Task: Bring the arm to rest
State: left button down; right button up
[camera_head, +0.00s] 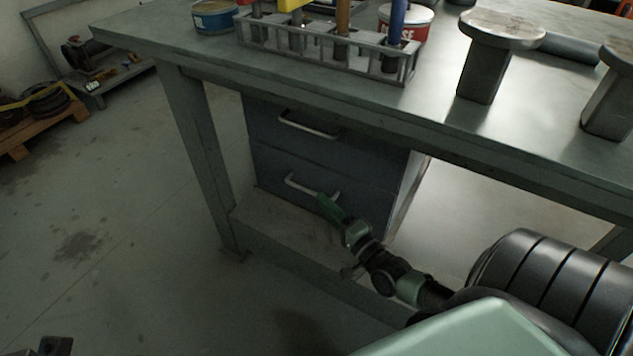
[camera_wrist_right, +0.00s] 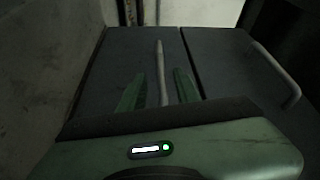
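My right arm comes in from the lower right in the head view. Its gripper (camera_head: 328,207) has green fingers and is at the handle (camera_head: 300,186) of the lower drawer under the workbench. In the right wrist view the two green fingers (camera_wrist_right: 158,88) stand apart on either side of the pale handle bar (camera_wrist_right: 160,62). Gaps show between the bar and both fingers, so the gripper is open around the handle. The lower drawer (camera_head: 275,168) looks closed. I cannot make out my left gripper in either view.
The workbench top (camera_head: 180,30) overhangs the drawers. It carries a tool rack (camera_head: 330,55), a blue can (camera_head: 213,16), a red and white can (camera_head: 408,20) and metal posts (camera_head: 485,70). A bench leg (camera_head: 200,150) stands left of the drawers. The floor (camera_head: 110,210) at left is largely clear.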

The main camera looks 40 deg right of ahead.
jog(key=shift+s, duration=0.5)
